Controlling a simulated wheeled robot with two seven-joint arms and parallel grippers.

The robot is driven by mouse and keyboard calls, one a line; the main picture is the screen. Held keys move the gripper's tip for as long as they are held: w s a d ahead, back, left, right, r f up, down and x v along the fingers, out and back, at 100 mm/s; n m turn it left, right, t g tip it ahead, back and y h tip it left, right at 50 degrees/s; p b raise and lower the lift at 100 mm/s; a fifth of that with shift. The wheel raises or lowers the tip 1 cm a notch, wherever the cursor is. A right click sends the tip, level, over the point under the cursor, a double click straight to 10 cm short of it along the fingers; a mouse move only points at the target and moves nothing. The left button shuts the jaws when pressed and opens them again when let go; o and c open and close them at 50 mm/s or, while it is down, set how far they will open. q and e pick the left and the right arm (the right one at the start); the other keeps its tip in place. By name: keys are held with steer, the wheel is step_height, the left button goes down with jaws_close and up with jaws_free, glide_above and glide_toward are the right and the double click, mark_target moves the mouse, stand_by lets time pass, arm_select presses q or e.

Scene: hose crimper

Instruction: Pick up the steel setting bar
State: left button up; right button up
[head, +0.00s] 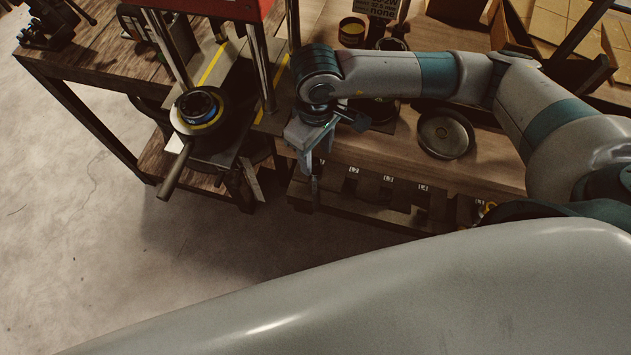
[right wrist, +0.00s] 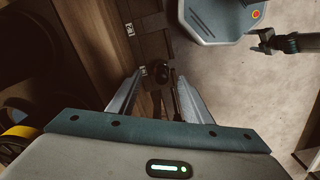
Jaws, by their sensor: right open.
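My right gripper (head: 312,165) points down at the front edge of the wooden bench, over the left end of a slotted rack. In the right wrist view its two fingers (right wrist: 158,98) stand apart. A dark rod with a round knob-like end (right wrist: 161,72) shows between them, with a gap on both sides. I cannot tell for certain that this is the steel setting bar, or whether a finger touches it. In the head view a thin dark upright piece (head: 315,190) shows just below the gripper.
The rack (head: 385,190) with small number labels runs along the bench front. The press (head: 200,105), with a handle sticking out toward the front, stands left of my gripper. A round metal dish (head: 445,133) lies on the bench to the right. The floor in front is clear.

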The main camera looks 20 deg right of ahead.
mark_target(315, 160)
step_height(315, 160, down, 2)
steer(key=shift+s+a+f+p, duration=0.15)
steer(key=shift+f+p, duration=0.1)
steer(key=shift+p, duration=0.75)
steer(key=shift+f, duration=0.8)
jaws_close()
